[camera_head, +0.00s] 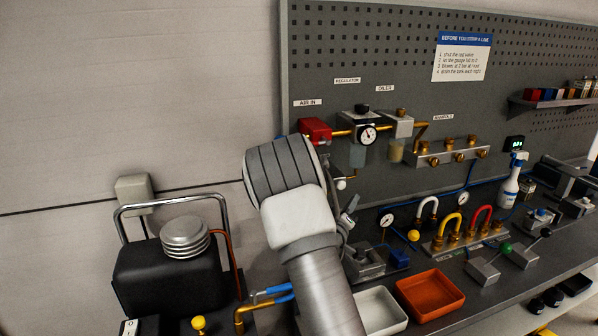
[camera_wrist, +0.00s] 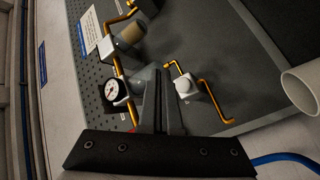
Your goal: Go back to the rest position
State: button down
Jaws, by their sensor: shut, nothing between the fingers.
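My gripper (camera_wrist: 158,80) shows in the wrist view, with its two dark fingers together and nothing between them. In that view the fingertips overlap the pegboard panel, between a round white gauge (camera_wrist: 111,90) and a white block with a brass pipe (camera_wrist: 184,86). I cannot tell how far they are from these. In the head view my arm rises from the bottom and bends in front of the bench, and it hides most of the gripper. A red valve box (camera_head: 315,130) and the regulator's gauge (camera_head: 367,135) are on the board just above and right of the arm.
A black compressor (camera_head: 165,275) with a chrome handle stands left of my arm. A white tray (camera_head: 380,312) and an orange tray (camera_head: 431,294) lie close on its right. Colored hoops (camera_head: 453,226) and a spray bottle (camera_head: 510,185) stand farther right. The wall at upper left is bare.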

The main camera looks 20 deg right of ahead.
jog(key=shift+a, duration=0.1)
jog(key=s+a+r+g+y, duration=0.1)
jog(key=s+a+r+y, duration=0.25)
jog(key=a, duration=0.35)
jog(key=s+a+r+m+y, duration=0.1)
jog(key=s+a+r+y, duration=0.15)
jog(key=a+y, duration=0.3)
jog(key=s+a+r+g+y, duration=0.1)
jog(key=s+a+r+y, duration=0.2)
jog(key=a, duration=0.5)
jog(key=s+a+r+g+y, duration=0.1)
jog(key=s+a+g, duration=0.1)
jog(key=s, duration=1)
jog(key=s+a+r+n+g+y, duration=0.1)
jog(key=s+a, duration=0.4)
jog(key=s, duration=0.7)
jog(key=shift+s+g, duration=0.35)
jog(key=shift+g, duration=0.55)
